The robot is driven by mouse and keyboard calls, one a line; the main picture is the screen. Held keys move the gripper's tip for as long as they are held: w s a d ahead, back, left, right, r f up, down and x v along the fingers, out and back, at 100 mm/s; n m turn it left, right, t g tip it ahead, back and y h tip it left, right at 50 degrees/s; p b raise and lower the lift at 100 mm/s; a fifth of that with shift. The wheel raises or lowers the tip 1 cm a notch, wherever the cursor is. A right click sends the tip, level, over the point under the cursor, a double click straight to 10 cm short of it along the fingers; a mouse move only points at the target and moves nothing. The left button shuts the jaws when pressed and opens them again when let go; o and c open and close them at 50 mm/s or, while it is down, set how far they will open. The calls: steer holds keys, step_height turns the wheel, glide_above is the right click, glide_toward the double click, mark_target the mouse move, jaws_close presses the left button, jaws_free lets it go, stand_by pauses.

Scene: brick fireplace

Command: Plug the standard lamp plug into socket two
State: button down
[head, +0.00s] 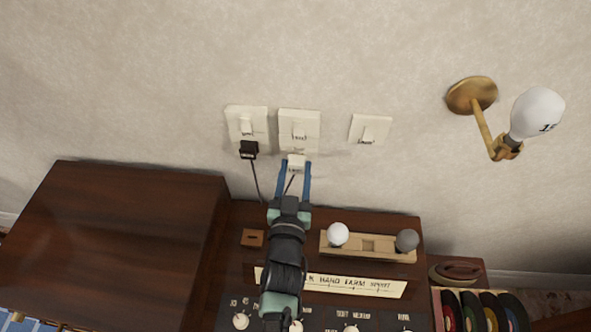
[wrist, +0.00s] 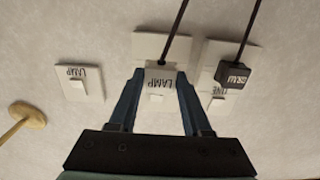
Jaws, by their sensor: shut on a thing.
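My gripper (head: 294,170), with blue fingers, is shut on a white plug (head: 296,161), its fingers on either side. In the wrist view the plug (wrist: 160,77) reads LAMP, and a dark cord runs from it. The plug is just below the middle cream wall plate (head: 299,131) in the head view, and in front of it in the wrist view. I cannot tell whether it touches the plate. The left cream plate (head: 246,120) has a black plug (head: 249,149) at its lower edge; the wrist view shows that plug (wrist: 234,76) with white lettering.
A cream switch plate (head: 370,129) marked LAMP is on the right. A brass wall lamp (head: 472,95) with a white bulb (head: 537,112) is further right. Below are a dark wooden box (head: 120,230), a wooden bulb holder (head: 368,246) and a knobbed panel (head: 320,312).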

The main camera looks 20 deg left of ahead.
steer(key=shift+x, duration=1.45)
stand_by(0.3)
steer(key=shift+c, duration=1.3)
jaws_free()
steer(key=shift+s, duration=0.1)
steer(key=b+v, duration=0.1)
steer(key=v, duration=1.1)
steer(key=shift+s, duration=0.4)
steer(key=shift+d, duration=0.15)
